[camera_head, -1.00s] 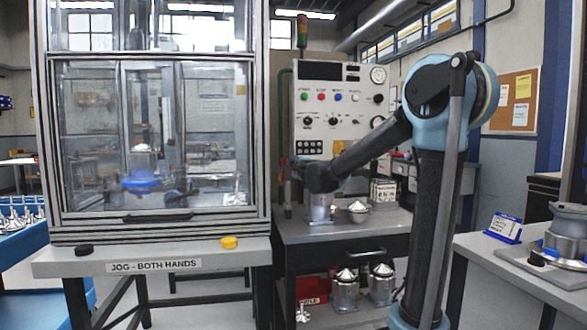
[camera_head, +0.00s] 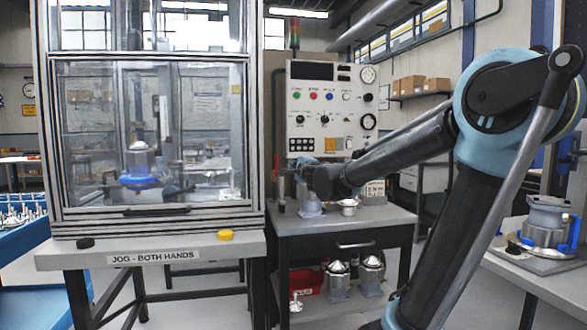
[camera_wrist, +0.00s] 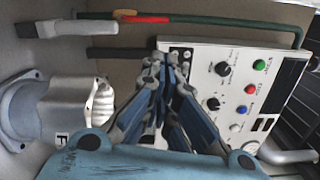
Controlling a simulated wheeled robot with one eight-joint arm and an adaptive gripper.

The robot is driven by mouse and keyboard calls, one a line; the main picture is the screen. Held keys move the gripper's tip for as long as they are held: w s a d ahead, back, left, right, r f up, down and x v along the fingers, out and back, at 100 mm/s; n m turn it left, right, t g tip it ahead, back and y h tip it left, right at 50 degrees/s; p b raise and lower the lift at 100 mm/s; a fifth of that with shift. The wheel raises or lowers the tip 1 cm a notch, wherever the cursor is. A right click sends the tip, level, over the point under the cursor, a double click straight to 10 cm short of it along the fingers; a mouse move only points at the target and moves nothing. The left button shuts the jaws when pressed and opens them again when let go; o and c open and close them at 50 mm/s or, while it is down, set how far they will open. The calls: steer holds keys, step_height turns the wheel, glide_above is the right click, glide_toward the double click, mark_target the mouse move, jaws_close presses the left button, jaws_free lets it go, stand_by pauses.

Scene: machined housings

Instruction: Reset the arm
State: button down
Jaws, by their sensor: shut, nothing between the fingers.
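My gripper (camera_wrist: 172,72) is shut and empty in the wrist view, its linked fingers pressed together at the tips. In the head view my gripper (camera_head: 303,170) is small and partly hidden by my wrist, above the bench at the control panel. A grey metal housing (camera_head: 310,209) stands on that bench just below it. In the wrist view a housing (camera_wrist: 45,112) with a letter plate lies to the left of the fingers, apart from them. The control panel (camera_wrist: 215,100) with knobs and coloured buttons fills the area behind and right of the fingers.
A glazed press enclosure (camera_head: 90,130) stands left, with a yellow button (camera_head: 225,235) on its front ledge. The bench (camera_head: 385,216) also holds a bowl (camera_head: 348,207). Housings (camera_head: 337,281) and a red bin (camera_head: 306,284) sit below. Another housing (camera_head: 548,228) stands on the right table.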

steer(key=s+d+f+n+g+y, duration=0.1)
steer(key=s+d+f+n+g, duration=0.1)
steer(key=s+f+n+g, duration=0.4)
steer(key=s+d+f+n+g+y, duration=0.1)
steer(key=s+d+f+n, duration=0.1)
steer(key=s+f+n, duration=0.65)
steer(key=s+d+f+n+g+h, duration=0.1)
steer(key=s+d+f+g+h, duration=0.2)
steer(key=s+d+f, duration=0.6)
steer(key=s+d+f+n+g+h, duration=0.1)
steer(key=s+d+f+g+h, duration=0.3)
steer(key=s+d+f, duration=0.5)
steer(key=s+f+g, duration=0.1)
steer(key=s+f, duration=0.1)
steer(key=s, duration=0.3)
steer(key=shift+s+d+f+h, duration=0.2)
steer(key=shift+f+h, duration=0.1)
steer(key=shift+f, duration=0.1)
steer(key=shift+w+f, duration=0.2)
steer(key=shift+w, duration=0.3)
